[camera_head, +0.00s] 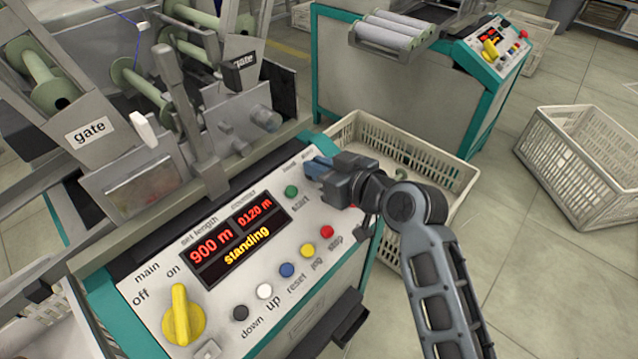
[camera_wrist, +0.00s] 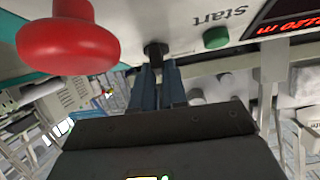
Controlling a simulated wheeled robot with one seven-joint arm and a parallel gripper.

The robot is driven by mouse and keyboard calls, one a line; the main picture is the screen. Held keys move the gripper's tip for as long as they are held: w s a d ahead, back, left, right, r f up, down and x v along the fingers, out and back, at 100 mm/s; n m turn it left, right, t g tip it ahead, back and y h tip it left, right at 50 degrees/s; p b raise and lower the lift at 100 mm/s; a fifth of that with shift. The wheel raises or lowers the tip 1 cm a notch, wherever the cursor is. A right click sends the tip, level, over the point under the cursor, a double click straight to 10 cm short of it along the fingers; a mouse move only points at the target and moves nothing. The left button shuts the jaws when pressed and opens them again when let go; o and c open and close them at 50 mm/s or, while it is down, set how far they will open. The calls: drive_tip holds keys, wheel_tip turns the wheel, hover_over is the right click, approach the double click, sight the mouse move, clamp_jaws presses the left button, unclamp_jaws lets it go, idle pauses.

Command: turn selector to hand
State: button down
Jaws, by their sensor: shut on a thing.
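The selector (camera_wrist: 155,49) is a small black knob on the pale control panel (camera_head: 225,290), between the green start button (camera_wrist: 215,38) and a big red mushroom button (camera_wrist: 72,42) in the wrist view. My gripper (camera_head: 318,168) reaches over the panel's upper right corner and hides the selector in the head view. Its two blue-grey fingers (camera_wrist: 157,78) are shut on the knob in the wrist view. The selector's pointer direction cannot be read. Small labels by the gripper are partly covered.
A yellow main switch (camera_head: 183,315) sits at lower left, with several coloured buttons along the panel's lower edge. A crate (camera_head: 440,165) stands behind my arm, another crate (camera_head: 590,165) at right.

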drive_tip(key=n+g+y+b, duration=0.1)
drive_tip(key=n+b, duration=0.1)
drive_tip(key=f+n+g+y+b, duration=0.1)
drive_tip(key=n+b, duration=0.1)
drive_tip(key=b, duration=0.1)
drive_tip(key=shift+w+d+n+g, duration=0.1)
drive_tip(key=shift+w+n+g, duration=0.05)
drive_tip(key=shift+n+g, duration=0.2)
drive_tip(key=n+g+b, duration=0.3)
drive_tip(key=n+b, duration=0.1)
drive_tip(key=shift+r+y, duration=0.15)
drive_tip(key=shift+y, duration=0.25)
drive_tip(key=shift+n+g, duration=0.35)
drive_tip(key=c, duration=1.3)
unclamp_jaws()
drive_tip(key=shift+c, duration=0.2)
drive_tip(key=shift+o, duration=0.9)
drive_tip(key=shift+r, duration=0.15)
drive_tip(key=p+v, duration=0.1)
drive_tip(key=v, duration=0.6)
drive_tip(key=shift+d+r, duration=0.1)
drive_tip(key=shift+d, duration=0.25)
